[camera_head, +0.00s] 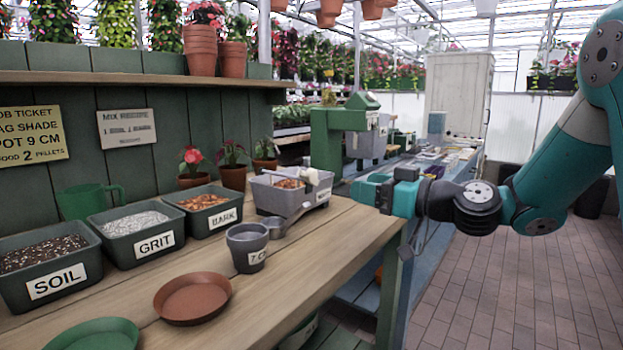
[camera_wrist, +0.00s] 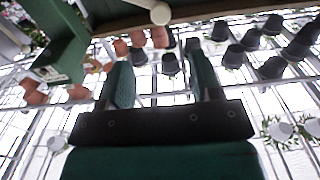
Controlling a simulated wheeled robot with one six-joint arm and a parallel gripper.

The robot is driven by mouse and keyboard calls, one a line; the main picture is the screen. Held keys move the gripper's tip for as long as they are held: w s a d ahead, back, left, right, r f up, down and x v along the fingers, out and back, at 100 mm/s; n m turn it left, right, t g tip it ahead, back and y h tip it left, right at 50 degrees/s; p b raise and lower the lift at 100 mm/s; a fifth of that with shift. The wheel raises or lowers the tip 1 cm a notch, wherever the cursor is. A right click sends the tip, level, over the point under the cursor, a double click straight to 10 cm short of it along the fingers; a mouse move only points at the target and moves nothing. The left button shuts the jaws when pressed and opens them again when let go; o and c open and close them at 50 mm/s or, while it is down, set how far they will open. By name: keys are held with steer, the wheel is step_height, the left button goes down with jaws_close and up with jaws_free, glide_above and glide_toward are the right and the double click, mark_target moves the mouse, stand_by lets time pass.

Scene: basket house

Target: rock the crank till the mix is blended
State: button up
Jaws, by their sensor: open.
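A grey tub (camera_head: 290,196) with a white label and brown chips inside stands near the bench's right end. A pale knob (camera_head: 311,176), which looks like the crank's grip, stands at its rim. My gripper (camera_head: 362,188) is to the right of the tub, apart from it, past the bench's edge. In the wrist view its fingers (camera_wrist: 160,60) are spread with nothing between them. A pale rounded rod end (camera_wrist: 160,13) shows beyond them at the top; I cannot tell whether it is the knob. How well the mix is blended cannot be seen.
Soil (camera_head: 50,271), grit (camera_head: 137,229) and bark (camera_head: 205,210) bins line the bench's back. A grey pot (camera_head: 247,247), a metal cup (camera_head: 275,227) and a terracotta saucer (camera_head: 192,299) stand in front. A green machine (camera_head: 335,135) rises behind the tub. The brick aisle at right is open.

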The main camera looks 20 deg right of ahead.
mark_target(314, 177)
steer(key=p+x, duration=0.2)
steer(key=x, duration=1.1)
steer(key=shift+w+a+p, duration=0.2)
steer(key=shift+p, duration=0.2)
jaws_close()
